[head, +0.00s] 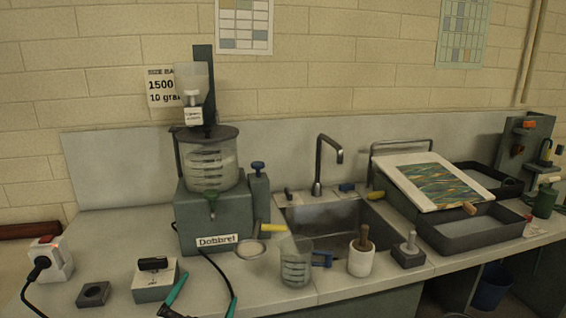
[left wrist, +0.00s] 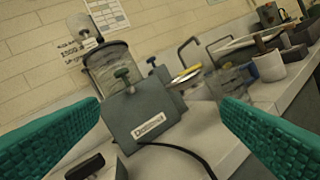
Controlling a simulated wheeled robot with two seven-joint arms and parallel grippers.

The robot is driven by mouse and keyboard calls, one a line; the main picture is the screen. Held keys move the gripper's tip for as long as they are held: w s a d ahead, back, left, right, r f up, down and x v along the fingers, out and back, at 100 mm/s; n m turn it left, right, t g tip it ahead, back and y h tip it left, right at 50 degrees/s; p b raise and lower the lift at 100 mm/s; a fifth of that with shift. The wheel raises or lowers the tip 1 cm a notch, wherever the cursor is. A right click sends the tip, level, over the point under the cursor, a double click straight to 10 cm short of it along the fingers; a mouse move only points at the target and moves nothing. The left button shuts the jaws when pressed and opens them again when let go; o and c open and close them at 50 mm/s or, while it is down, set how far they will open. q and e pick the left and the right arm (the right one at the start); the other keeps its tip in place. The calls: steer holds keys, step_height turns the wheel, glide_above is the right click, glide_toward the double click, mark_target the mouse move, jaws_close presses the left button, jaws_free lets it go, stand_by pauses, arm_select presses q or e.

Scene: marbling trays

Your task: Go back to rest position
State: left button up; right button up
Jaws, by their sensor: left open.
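My left gripper (head: 208,289) shows at the bottom edge of the head view, its two teal fingers spread apart with nothing between them. In the left wrist view, the left gripper (left wrist: 161,103) has its ridged teal fingers wide apart on either side, facing the grey dispenser machine (left wrist: 155,112). The machine's base (head: 215,218) stands behind the fingers in the head view. My right gripper is not in view.
A switch box (head: 155,283), a socket block (head: 50,262) and a clear jug (head: 296,268) stand near the front edge. A white pot (head: 361,262) is beside the sink (head: 335,225). Black trays (head: 468,240) are at right. A black cord (head: 218,268) hangs from the machine.

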arm_select(q)
steer(key=s+a+f+n+g+y, duration=0.25)
steer(key=s+f+g, duration=0.2)
steer(key=f, duration=0.25)
steer(key=s+a+f+n+g+y, duration=0.2)
steer(key=s+a+f+n+g, duration=0.1)
steer(key=s+f, duration=0.4)
steer(key=s+f+g, duration=0.4)
steer(key=s, duration=0.3)
steer(key=s+f+g, duration=0.4)
steer(key=s+f, duration=0.1)
steer(key=s, duration=0.3)
step_height(320, 180, down, 24)
steer(key=g, duration=0.1)
steer(key=s+a+f, duration=0.1)
steer(key=s+f, duration=0.7)
steer(key=f, duration=0.1)
steer(key=s+a+f+g, duration=0.1)
steer(key=s+a+f, duration=0.1)
steer(key=s+f, duration=0.7)
steer(key=shift+a+h, duration=0.25)
steer(key=shift+h, duration=0.1)
